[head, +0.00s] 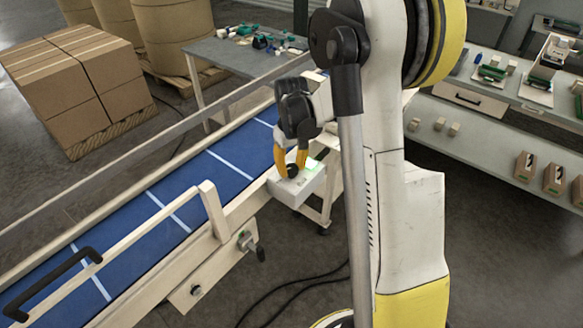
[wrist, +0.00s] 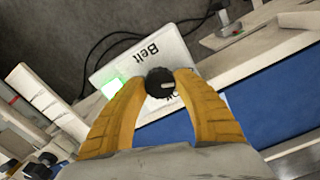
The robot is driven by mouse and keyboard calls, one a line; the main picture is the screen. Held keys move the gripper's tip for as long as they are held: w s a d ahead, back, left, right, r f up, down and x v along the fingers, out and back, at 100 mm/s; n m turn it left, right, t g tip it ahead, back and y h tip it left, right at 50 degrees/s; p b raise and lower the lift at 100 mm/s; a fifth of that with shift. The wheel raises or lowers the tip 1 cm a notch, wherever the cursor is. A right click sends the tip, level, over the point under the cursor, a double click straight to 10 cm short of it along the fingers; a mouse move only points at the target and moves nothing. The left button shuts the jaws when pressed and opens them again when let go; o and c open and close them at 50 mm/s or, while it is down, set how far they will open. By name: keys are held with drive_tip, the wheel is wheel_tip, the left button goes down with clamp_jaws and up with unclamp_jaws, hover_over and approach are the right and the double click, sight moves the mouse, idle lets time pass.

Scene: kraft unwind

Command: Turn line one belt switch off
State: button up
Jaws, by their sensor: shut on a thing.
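The belt switch is a black round knob (wrist: 160,83) with a pale mark, on a white box labelled "Belt" (wrist: 146,54). A green light (wrist: 111,87) glows on the box beside the knob. In the head view the white box (head: 287,189) sits at the side rail of the blue conveyor belt (head: 231,166). My gripper (head: 291,168) reaches down to the box from above. In the wrist view its two yellow fingers (wrist: 161,88) are closed on the knob, one on each side. Part of the label is hidden behind the knob and fingers.
A handle bar (head: 50,282) and a post (head: 213,211) stand along the conveyor's near side. Cardboard boxes (head: 70,84) stand on a pallet at the left. A grey table (head: 226,55) and a right-hand bench (head: 484,123) hold small items. Cables lie on the floor.

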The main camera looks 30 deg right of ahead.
drive_tip(key=shift+m, duration=0.3)
drive_tip(key=shift+f+m+b, duration=0.1)
drive_tip(key=shift+m+b, duration=0.55)
drive_tip(key=shift+m, duration=0.55)
drive_tip(key=m+b, duration=0.1)
drive_tip(key=m, duration=0.2)
drive_tip(key=shift+m, duration=0.3)
drive_tip(key=m, duration=0.3)
drive_tip(key=shift+m+b, duration=0.3)
drive_tip(key=shift+b, duration=0.1)
drive_tip(key=shift+m+b, duration=0.3)
drive_tip(key=shift+m, duration=1.5)
drive_tip(key=o, duration=1.2)
